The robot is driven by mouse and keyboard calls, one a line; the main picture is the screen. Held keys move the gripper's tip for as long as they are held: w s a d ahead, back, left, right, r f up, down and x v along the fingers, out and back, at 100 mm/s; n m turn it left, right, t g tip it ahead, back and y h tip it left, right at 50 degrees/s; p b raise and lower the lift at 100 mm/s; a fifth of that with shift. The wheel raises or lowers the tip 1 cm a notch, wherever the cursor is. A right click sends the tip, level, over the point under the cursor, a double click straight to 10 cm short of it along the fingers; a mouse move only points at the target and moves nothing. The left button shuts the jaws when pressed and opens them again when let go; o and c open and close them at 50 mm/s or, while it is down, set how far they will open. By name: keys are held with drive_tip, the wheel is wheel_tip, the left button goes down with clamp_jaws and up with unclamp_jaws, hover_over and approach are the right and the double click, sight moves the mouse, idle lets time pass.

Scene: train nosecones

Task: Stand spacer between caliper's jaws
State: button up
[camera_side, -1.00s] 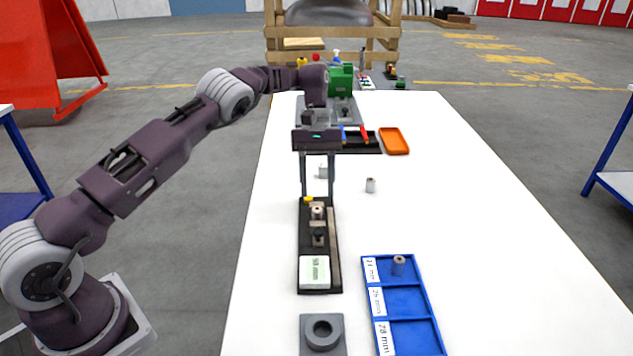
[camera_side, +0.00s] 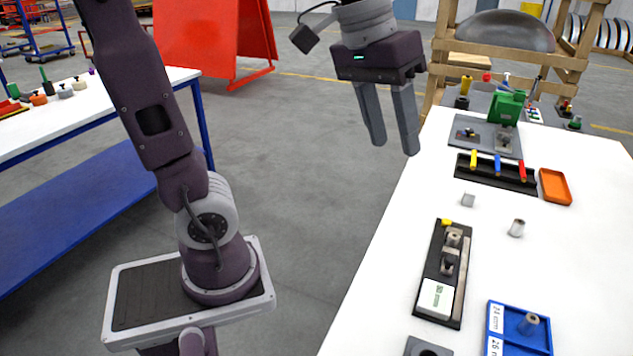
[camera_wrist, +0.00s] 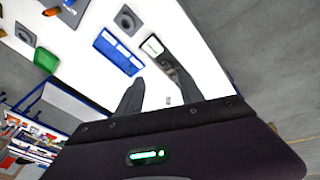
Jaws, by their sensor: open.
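The caliper is a black bar with a metal rail and a white readout block (camera_side: 436,299), lying on the white table in the side view; the block also shows in the wrist view (camera_wrist: 152,46). A small beige-grey cylindrical spacer (camera_side: 453,239) stands upright at the caliper's far end, by its jaws. Whether it touches both jaws is too small to tell. Other spacers stand on the table (camera_side: 516,228) and in the blue tray (camera_side: 529,323). My gripper (camera_side: 396,149) is open and empty, raised beyond the table's left edge, well apart from the caliper.
A small pale block (camera_side: 468,198) stands behind the caliper. The labelled blue tray (camera_side: 497,340) is at front right, beside a grey holed block (camera_side: 428,349). A black rack with coloured markers (camera_side: 487,179) and an orange tray (camera_side: 554,187) lie farther back. The right of the table is clear.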

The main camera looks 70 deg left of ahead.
drive_tip(key=s+f+m+t, duration=0.1)
drive_tip(key=s+f, duration=0.2)
drive_tip(key=s, duration=0.2)
drive_tip(key=s+f+m+t+y, duration=0.1)
drive_tip(key=s+f+m, duration=0.1)
drive_tip(key=s, duration=0.4)
drive_tip(key=shift+s+d+f, duration=0.15)
drive_tip(key=shift+d+f, duration=0.15)
drive_tip(key=shift+f, duration=0.1)
